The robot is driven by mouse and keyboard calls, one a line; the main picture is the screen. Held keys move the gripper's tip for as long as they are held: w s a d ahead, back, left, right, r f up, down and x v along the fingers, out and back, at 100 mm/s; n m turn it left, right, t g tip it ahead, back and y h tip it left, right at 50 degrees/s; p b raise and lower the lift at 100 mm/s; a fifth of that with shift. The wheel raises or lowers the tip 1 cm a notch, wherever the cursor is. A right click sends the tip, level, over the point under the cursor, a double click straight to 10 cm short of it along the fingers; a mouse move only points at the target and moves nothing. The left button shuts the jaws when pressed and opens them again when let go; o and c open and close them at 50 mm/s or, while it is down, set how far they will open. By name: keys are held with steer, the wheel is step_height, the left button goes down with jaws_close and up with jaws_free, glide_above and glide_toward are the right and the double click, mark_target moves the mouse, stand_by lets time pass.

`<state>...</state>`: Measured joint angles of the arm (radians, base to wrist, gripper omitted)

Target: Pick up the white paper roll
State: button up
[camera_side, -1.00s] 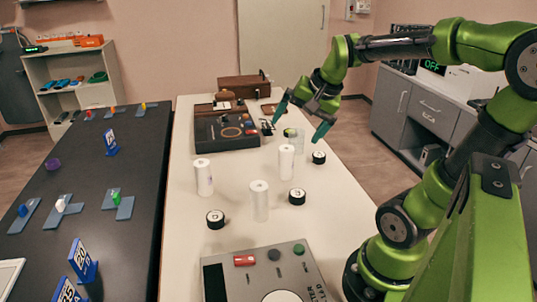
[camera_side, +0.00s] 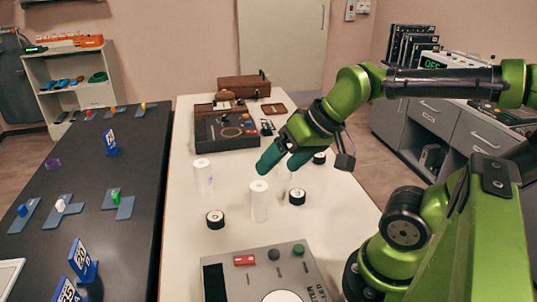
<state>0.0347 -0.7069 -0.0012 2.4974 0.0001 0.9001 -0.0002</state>
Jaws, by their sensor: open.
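A white paper roll (camera_side: 259,203) stands upright near the middle of the pale table. Another white paper roll (camera_side: 203,178) stands upright to its left and farther back. My gripper (camera_side: 278,167) is open, with its teal fingers reaching down and to the left, just behind and right of the middle roll's top in the picture. Whether a finger touches that roll cannot be told. A third white roll that stood at the right is hidden behind my gripper.
Black round rolls stand close by, one at the front left (camera_side: 215,219), one at the right (camera_side: 297,196) and one behind my gripper (camera_side: 319,158). A grey control box (camera_side: 228,277) lies at the near edge. A dark case (camera_side: 226,131) lies at the back.

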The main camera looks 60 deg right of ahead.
steer(key=w+d+f+m+g+h, duration=0.1)
steer(key=w+d+g, duration=0.1)
steer(key=w+d, duration=0.5)
steer(key=w+d+g, duration=0.2)
steer(key=d+g, duration=0.1)
steer(key=d, duration=0.8)
steer(key=w+d+f+m+g+h, duration=0.1)
steer(key=w+d+g, duration=0.1)
steer(key=w+d, duration=0.5)
steer(key=s+f, duration=0.1)
steer(key=f, duration=0.2)
steer(key=d+f, duration=0.1)
steer(key=f, duration=0.3)
steer(key=s+d+f, duration=0.1)
steer(key=f, duration=0.2)
steer(key=shift+s+f, duration=0.15)
steer(key=shift+s, duration=0.15)
steer(key=shift+w+d+f, duration=0.1)
steer(key=shift+f, duration=1.45)
steer(key=shift+w+d+f, duration=0.1)
steer(key=shift+f, duration=1.45)
steer(key=c, duration=1.2)
